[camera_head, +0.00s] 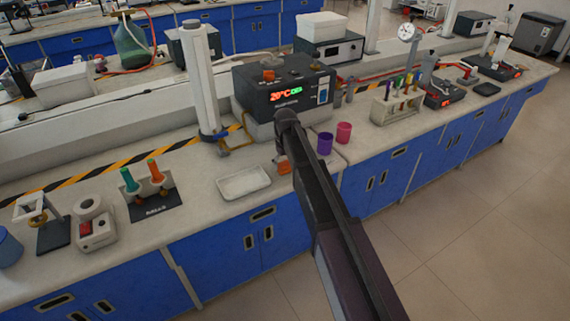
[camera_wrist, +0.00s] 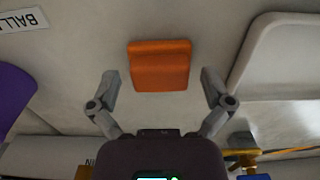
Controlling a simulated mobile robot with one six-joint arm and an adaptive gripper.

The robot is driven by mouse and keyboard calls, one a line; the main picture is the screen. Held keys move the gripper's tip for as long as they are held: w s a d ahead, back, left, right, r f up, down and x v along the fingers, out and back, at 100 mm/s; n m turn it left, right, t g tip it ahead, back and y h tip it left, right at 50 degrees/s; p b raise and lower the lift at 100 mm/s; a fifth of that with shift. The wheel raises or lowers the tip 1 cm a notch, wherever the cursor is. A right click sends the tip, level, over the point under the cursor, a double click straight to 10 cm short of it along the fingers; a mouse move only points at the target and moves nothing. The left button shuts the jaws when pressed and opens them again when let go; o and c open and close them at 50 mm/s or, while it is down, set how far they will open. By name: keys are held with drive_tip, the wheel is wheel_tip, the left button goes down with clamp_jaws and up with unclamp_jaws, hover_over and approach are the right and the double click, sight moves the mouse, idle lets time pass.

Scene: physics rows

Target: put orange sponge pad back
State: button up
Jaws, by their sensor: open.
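The orange sponge pad (camera_wrist: 160,66) lies flat on the pale bench top in the wrist view. In the head view only a small orange part of it (camera_head: 284,168) shows beside my arm. My gripper (camera_wrist: 160,77) is open, with its two fingers apart on the left and right of the pad's lower part in the picture. The fingers are not seen touching it, and their height above the bench is hard to tell. A white shallow tray (camera_head: 243,190) lies left of the pad in the head view and at the right in the wrist view (camera_wrist: 250,58).
A purple cup (camera_head: 325,145) and a pink cup (camera_head: 344,133) stand right of my arm. A dark heating bath with a lit display (camera_head: 290,98) stands behind. A white column (camera_head: 203,85) stands behind the tray. A label (camera_wrist: 22,20) lies at the wrist view's upper left.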

sight(285, 163)
wheel_tip(285, 163, up, 12)
drive_tip(key=p, duration=1.2)
idle(0.7)
drive_tip(key=s+d+m, duration=0.6)
drive_tip(key=s+d, duration=1.6)
drive_tip(key=s, duration=0.4)
drive_tip(key=shift+d+m, duration=0.4)
